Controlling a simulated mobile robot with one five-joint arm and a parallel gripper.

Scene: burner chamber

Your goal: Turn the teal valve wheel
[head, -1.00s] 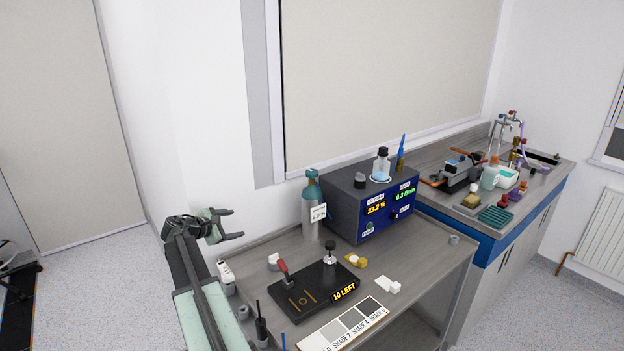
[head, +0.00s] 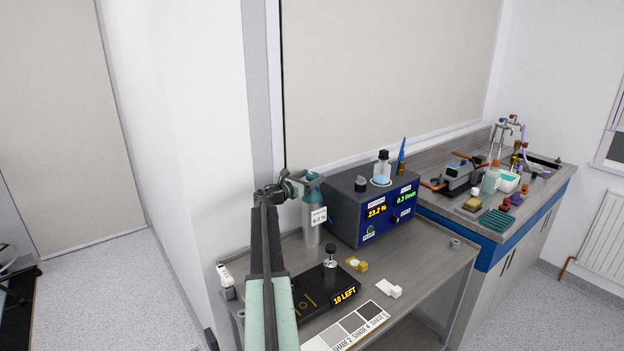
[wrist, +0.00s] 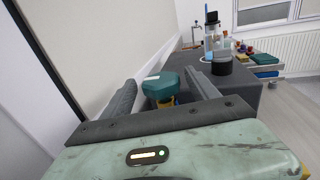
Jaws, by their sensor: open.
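The teal valve wheel (head: 313,179) sits on top of the grey gas cylinder (head: 312,232), which stands upright on the grey bench and carries a white label. My gripper (head: 297,183) is at the wheel's left side in the head view, at about its height. In the wrist view the teal wheel (wrist: 163,85) shows between my two dark, parted fingers (wrist: 162,79), with a brass part below it. My gripper holds nothing.
A dark blue analyser box (head: 372,207) with lit displays and a bottle (head: 383,167) on top stands right of the cylinder. A black block (head: 327,286) reading "10 LEFT" and a shade card (head: 352,326) lie in front. The wall is close behind.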

